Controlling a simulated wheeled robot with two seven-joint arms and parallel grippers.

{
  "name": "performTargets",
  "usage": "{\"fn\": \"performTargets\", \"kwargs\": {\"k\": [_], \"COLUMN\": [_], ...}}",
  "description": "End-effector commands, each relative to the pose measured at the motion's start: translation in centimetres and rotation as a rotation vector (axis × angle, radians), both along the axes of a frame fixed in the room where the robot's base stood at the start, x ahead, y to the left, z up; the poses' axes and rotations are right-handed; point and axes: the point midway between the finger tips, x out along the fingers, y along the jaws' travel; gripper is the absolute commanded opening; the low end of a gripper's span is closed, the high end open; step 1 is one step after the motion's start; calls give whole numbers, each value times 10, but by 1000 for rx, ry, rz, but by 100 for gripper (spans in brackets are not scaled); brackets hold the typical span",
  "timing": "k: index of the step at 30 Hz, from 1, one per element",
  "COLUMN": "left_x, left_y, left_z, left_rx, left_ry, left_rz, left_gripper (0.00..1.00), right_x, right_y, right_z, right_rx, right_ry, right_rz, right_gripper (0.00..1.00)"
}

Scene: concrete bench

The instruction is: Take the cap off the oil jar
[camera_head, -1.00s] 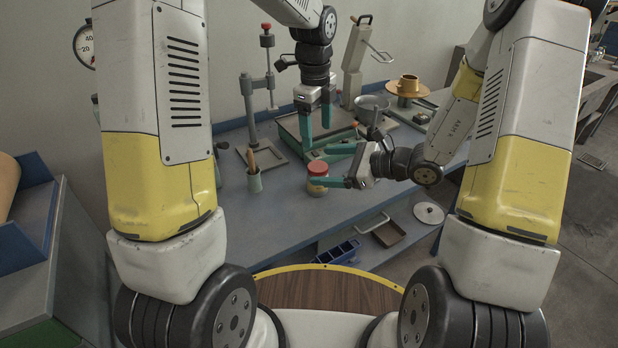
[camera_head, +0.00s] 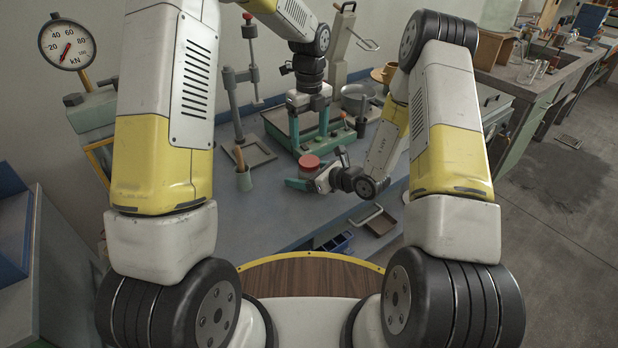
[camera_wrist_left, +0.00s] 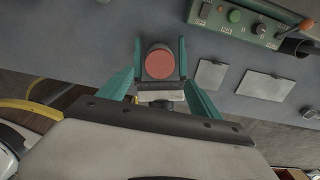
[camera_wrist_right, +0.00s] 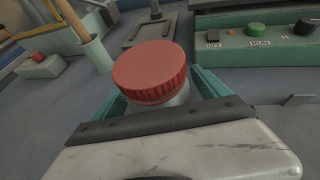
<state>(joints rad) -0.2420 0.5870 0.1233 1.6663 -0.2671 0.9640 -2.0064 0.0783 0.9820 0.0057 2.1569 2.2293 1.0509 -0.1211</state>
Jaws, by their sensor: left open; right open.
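The oil jar is a small pale jar with a ribbed red cap (camera_head: 309,162) on top. It stands upright on the bench, and the cap fills the middle of the right wrist view (camera_wrist_right: 150,72). My right gripper (camera_head: 302,179) is low and level, with its open teal fingers on either side of the jar body; contact cannot be told. My left gripper (camera_head: 309,138) points down above the jar, open and empty. In the left wrist view the cap (camera_wrist_left: 159,65) shows below and between its fingers. The jar body is mostly hidden.
A green control panel (camera_wrist_right: 255,30) with buttons stands behind the jar. A cup with a wooden-handled tool (camera_head: 243,180) and a press stand (camera_head: 232,110) are to the left. A metal bowl (camera_head: 357,97) is at the back right. Bare bench lies left of the jar.

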Motion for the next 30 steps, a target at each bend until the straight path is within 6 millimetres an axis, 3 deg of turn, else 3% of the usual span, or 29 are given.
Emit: {"fn": "performTargets", "kwargs": {"k": [11,24,26,28,30], "left_x": [0,0,0,0,0], "left_y": [0,0,0,0,0], "left_z": [0,0,0,0,-1], "left_rx": [0,0,0,0,0], "left_ry": [0,0,0,0,3], "left_rz": [1,1,1,3,16], "left_gripper": [73,73,73,64,64], "right_x": [4,4,4,4,4], "right_y": [5,4,4,4,4], "right_z": [-2,-2,-2,-2,-2], "right_rx": [0,0,-1,-1,-1], "right_ry": [0,0,-1,-1,-1], "right_rz": [-1,-1,-1,-1,-1], "right_gripper": [85,0,0,0,0]}}
